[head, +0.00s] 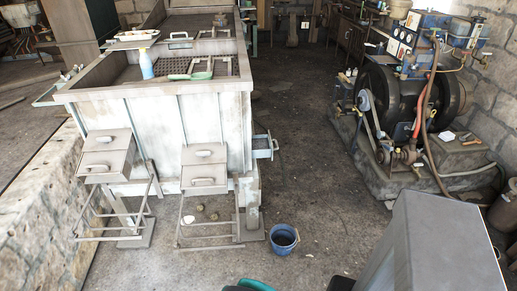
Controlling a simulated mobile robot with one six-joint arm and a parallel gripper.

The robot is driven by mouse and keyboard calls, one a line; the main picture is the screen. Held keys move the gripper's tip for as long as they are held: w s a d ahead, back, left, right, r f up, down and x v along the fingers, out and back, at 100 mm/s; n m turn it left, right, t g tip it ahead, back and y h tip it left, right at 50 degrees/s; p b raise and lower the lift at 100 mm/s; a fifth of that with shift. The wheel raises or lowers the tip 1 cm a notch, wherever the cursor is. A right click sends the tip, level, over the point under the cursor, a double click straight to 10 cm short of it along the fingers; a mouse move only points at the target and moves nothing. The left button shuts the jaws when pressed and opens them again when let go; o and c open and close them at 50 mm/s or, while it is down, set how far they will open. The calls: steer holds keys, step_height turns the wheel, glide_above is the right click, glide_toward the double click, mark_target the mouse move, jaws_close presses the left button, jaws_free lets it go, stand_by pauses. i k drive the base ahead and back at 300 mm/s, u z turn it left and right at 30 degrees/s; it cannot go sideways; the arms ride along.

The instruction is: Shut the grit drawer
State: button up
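Two grey box-like drawer units are on the near end of a long pale metal trough (160,118). The left unit (118,158) and the right unit (216,168) each show two bar handles, and both stick out from the trough's end wall. I cannot tell which of them is the grit drawer, or how far any drawer is pulled out. A small blue-grey part with a handle (266,146) juts from the trough's right side. My gripper is not in view.
A blue bucket (284,239) stands on the floor right of the metal rack (210,232). A belt-driven engine (405,100) sits on a stone base at the right. A large grey box shape (430,240) fills the lower right. The floor between trough and engine is mostly clear.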

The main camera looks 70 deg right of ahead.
mark_target(262, 144)
steer(key=z, duration=1.65)
steer(key=k, duration=0.1)
steer(key=u, duration=3)
steer(key=k, duration=2.45)
steer(key=z, duration=0.9)
